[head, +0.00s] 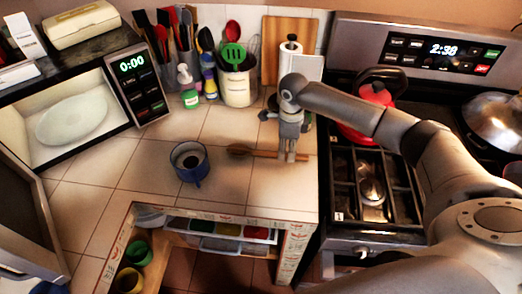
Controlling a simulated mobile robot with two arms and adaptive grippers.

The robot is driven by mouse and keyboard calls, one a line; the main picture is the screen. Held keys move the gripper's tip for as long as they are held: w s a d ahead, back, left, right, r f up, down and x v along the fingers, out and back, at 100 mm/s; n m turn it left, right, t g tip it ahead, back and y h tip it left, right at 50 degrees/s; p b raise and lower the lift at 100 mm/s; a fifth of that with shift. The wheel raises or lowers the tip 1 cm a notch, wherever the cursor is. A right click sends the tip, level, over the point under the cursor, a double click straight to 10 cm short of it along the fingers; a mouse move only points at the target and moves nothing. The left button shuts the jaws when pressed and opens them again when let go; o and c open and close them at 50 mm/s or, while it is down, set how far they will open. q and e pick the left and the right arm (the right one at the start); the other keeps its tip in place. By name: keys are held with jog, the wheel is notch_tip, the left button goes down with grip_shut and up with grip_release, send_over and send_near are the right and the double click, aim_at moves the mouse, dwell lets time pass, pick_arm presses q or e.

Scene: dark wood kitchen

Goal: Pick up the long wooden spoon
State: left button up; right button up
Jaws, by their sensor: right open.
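The long wooden spoon (262,153) lies on the tiled counter, its darker bowl end to the left and its light handle running to the right. My right gripper (287,156) points down over the handle, with its fingertips at the handle. It is open; the fingers hide a short part of the handle, and I cannot tell whether they touch it. My left gripper does not show.
A blue mug (190,161) stands left of the spoon. A utensil crock (237,82), a soap bottle (187,86) and a cutting board (287,45) stand behind. The stove with a red kettle (368,110) is to the right. An open drawer (229,229) is below the counter's front edge.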

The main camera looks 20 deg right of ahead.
jog(key=shift+f, duration=0.95)
grip_shut()
jog(key=shift+r, duration=0.1)
